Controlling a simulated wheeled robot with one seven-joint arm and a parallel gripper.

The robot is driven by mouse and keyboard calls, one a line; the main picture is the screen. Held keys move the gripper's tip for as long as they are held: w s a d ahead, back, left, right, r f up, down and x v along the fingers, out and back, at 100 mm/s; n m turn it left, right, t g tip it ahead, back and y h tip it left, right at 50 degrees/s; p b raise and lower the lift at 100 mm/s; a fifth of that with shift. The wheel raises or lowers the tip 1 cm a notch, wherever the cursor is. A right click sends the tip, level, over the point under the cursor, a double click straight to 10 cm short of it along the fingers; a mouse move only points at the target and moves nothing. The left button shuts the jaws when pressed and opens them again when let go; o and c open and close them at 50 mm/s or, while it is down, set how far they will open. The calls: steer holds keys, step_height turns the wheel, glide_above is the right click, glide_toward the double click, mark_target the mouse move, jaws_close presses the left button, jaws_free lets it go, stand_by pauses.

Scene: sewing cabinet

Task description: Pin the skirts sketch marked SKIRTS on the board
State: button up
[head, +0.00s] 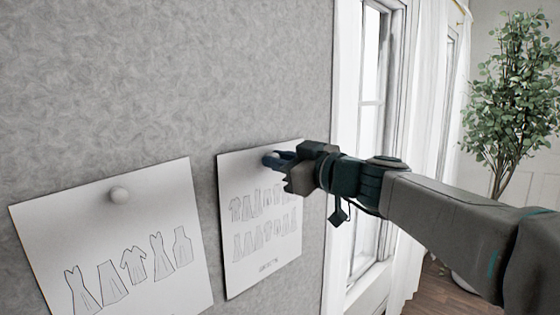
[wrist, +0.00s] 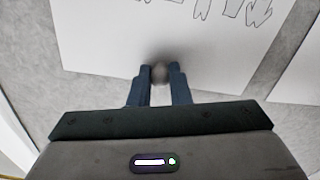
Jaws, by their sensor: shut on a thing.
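The right-hand sketch (head: 262,255) is a white sheet with two rows of outlined garments. It lies against the grey textured board (head: 150,80), and the small label at its bottom is too blurred to read. My gripper (head: 275,160) is at the sheet's upper part and hides some of it. In the wrist view my gripper's blue fingers (wrist: 159,80) are shut on a small grey round pin head (wrist: 159,71), near the sheet's edge (wrist: 100,60). The pin's point is hidden, so I cannot tell how deep it sits.
A second sketch (head: 140,225) with a row of garments hangs to the left, with a round pin (head: 119,194) at its top. A window (head: 372,110) with white curtains (head: 435,130) is right of the board. A leafy plant (head: 510,90) stands further right.

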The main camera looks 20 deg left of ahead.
steer(key=shift+w+a, duration=0.1)
steer(key=shift+a, duration=0.15)
stand_by(0.3)
steer(key=o, duration=0.9)
steer(key=b+v, duration=0.6)
steer(key=v, duration=0.7)
steer(key=s+d+f+m+g+h, duration=0.1)
steer(key=s+d+f+m+h, duration=0.25)
steer(key=f, duration=0.85)
steer(key=s+d+f+m+g+h, duration=0.2)
steer(key=d+f+m+h, duration=0.3)
steer(key=f, duration=0.7)
steer(key=s+d+f+m+g+h, duration=0.1)
steer(key=s+d+f+m+h, duration=0.2)
steer(key=d+f, duration=0.3)
steer(key=s+d+f+m+g+h, duration=0.1)
steer(key=s+d+f+m+h, duration=0.3)
steer(key=f, duration=0.5)
steer(key=s+d, duration=0.2)
steer(key=d, duration=0.1)
steer(key=shift+s+f, duration=0.35)
